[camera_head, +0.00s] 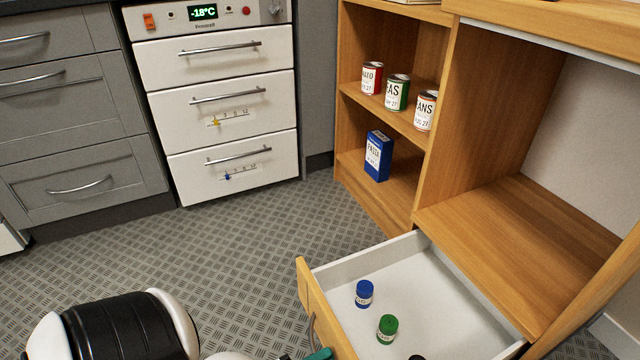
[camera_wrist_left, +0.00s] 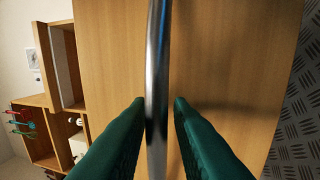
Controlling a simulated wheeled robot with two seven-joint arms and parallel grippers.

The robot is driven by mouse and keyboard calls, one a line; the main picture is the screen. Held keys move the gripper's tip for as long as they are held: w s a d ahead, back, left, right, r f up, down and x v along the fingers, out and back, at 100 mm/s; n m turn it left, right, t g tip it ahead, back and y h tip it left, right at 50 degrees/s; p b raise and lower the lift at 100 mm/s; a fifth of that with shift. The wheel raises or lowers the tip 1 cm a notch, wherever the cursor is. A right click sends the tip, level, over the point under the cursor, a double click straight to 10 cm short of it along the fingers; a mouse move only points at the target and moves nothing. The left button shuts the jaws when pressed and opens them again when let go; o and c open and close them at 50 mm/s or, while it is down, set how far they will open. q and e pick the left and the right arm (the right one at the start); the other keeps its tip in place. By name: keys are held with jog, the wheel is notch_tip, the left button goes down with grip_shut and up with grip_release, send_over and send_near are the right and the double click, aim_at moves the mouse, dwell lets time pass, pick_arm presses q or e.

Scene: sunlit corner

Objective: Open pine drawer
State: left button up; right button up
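The pine drawer (camera_head: 315,312) stands pulled out of the pine cabinet at the lower right of the head view, its pale inside showing. Inside stand a blue-lidded jar (camera_head: 364,293), a green-lidded jar (camera_head: 387,328) and a dark-topped thing (camera_head: 417,357) cut off by the frame edge. The metal handle (camera_head: 312,328) is on the drawer front. My left gripper (camera_head: 320,354) shows only as a green tip beside it. In the left wrist view, its green fingers (camera_wrist_left: 160,105) are closed in on either side of the handle bar (camera_wrist_left: 157,50). My right gripper is out of view.
Pine shelves at right hold several cans (camera_head: 397,92) and a blue box (camera_head: 378,156). A white freezer (camera_head: 225,105) with drawers and grey cabinets (camera_head: 70,110) line the back left. The patterned floor (camera_head: 230,240) between is clear.

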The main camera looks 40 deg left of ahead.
pick_arm(q)
jog(key=p+v, duration=0.1)
jog(key=v, duration=1.1)
dwell(0.4)
